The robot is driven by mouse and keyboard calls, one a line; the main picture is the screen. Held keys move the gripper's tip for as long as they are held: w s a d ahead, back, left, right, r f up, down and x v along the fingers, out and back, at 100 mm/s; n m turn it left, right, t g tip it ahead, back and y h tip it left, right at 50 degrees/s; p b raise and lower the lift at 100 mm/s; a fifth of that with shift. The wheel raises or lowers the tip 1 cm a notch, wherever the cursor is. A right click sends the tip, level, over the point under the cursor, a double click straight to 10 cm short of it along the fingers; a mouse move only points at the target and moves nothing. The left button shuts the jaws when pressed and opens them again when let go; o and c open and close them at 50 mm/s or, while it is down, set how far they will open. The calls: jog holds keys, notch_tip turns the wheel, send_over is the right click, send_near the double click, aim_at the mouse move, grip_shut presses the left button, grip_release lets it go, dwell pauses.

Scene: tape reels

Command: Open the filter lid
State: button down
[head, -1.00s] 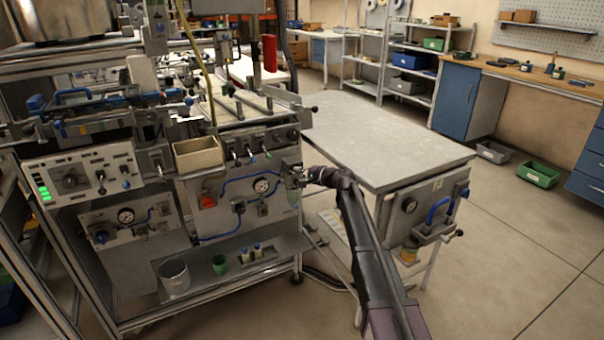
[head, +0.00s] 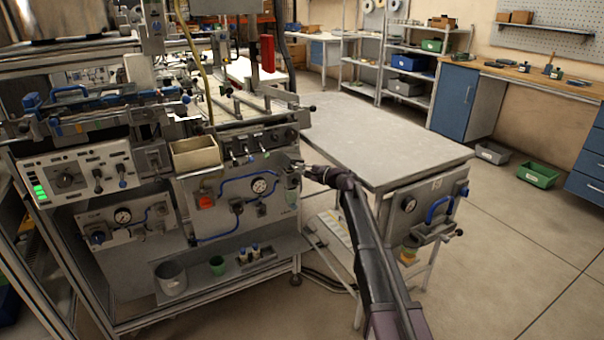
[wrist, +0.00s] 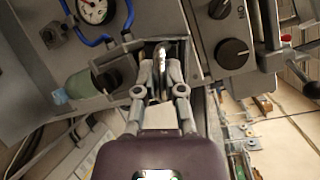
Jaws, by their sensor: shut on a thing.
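My gripper (wrist: 160,75) is shut on a small shiny metal part (wrist: 162,55) at the edge of the grey machine panel. This part appears to be the filter lid's handle; the fingers hide much of it. A pale green filter bowl (wrist: 90,85) with a light-blue end lies just left of the fingers in the wrist view. In the head view my gripper (head: 308,171) is at the right edge of the machine front, by the filter (head: 292,180). How far the lid stands open cannot be told.
A gauge (wrist: 92,10) with blue tubing sits up and left of the fingers, and black knobs (wrist: 233,53) sit to the right. The grey table (head: 385,140) stands close to my arm. Open floor (head: 530,250) lies to the right.

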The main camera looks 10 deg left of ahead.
jog(key=shift+w+r+m+y+b, duration=0.3)
jog(key=shift+m+y+b, duration=0.1)
jog(key=shift+m, duration=0.5)
jog(key=shift+t, duration=0.3)
jog(key=c, duration=0.7)
grip_release()
jog(key=shift+d, duration=0.1)
jog(key=shift+s+d, duration=0.1)
jog(key=shift+s, duration=0.05)
